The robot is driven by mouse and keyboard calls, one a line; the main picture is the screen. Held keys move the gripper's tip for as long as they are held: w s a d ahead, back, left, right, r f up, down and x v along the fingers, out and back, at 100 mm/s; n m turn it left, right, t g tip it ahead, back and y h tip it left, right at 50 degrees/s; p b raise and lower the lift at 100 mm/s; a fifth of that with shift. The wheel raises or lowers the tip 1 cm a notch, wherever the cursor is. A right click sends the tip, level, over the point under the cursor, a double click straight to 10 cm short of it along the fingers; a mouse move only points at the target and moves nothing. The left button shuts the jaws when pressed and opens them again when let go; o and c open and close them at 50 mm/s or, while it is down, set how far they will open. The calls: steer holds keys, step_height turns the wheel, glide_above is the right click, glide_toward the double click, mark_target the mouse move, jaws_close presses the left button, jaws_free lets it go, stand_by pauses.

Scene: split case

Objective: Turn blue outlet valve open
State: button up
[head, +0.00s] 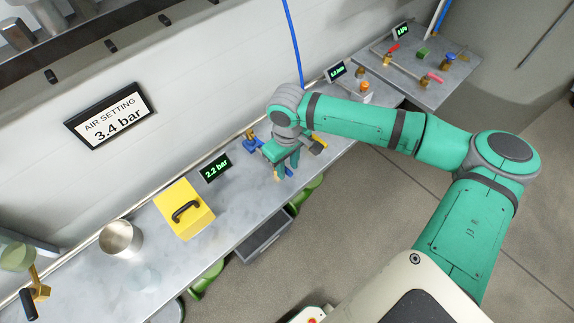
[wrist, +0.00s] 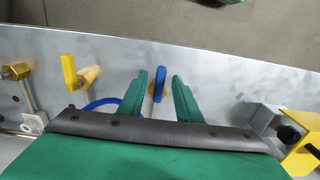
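The blue valve lever (wrist: 159,82) stands between my gripper's two fingers in the wrist view, with brass-coloured metal beside it. My gripper (wrist: 160,88) is open; a gap shows between the lever and each finger, and I see no contact. In the head view my gripper (head: 284,173) points down over the front part of the bench, with a bit of blue showing between its fingers. The valve's body is mostly hidden by my gripper and wrist.
A yellow lever (wrist: 69,72) stands left of the blue one in the wrist view. A blue hose (wrist: 101,104) curves between them. In the head view, a 2.2 bar display (head: 215,168) and a yellow case (head: 184,209) stand left of my gripper. A metal pot (head: 120,238) is farther left.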

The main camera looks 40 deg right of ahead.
jaws_close()
steer(key=shift+n, duration=0.3)
steer(key=n, duration=0.1)
steer(key=d+n, duration=0.1)
steer(key=n, duration=0.1)
steer(key=shift+w+d, duration=0.1)
steer(key=shift+w, duration=0.1)
steer(key=n, duration=0.2)
steer(key=w+d+n, duration=0.1)
steer(key=n, duration=0.1)
steer(key=shift+d+n, duration=0.15)
steer(key=shift+n, duration=0.25)
steer(key=n, duration=0.1)
steer(key=w+n, duration=0.1)
steer(key=n, duration=0.3)
steer(key=shift+w+d, duration=0.25)
steer(key=shift+d, duration=0.15)
steer(key=shift+w+d+n, duration=0.1)
steer(key=shift+w+n, duration=0.25)
steer(key=shift+n, duration=0.8)
steer(key=shift+w+n, duration=0.3)
steer(key=shift+n, duration=0.85)
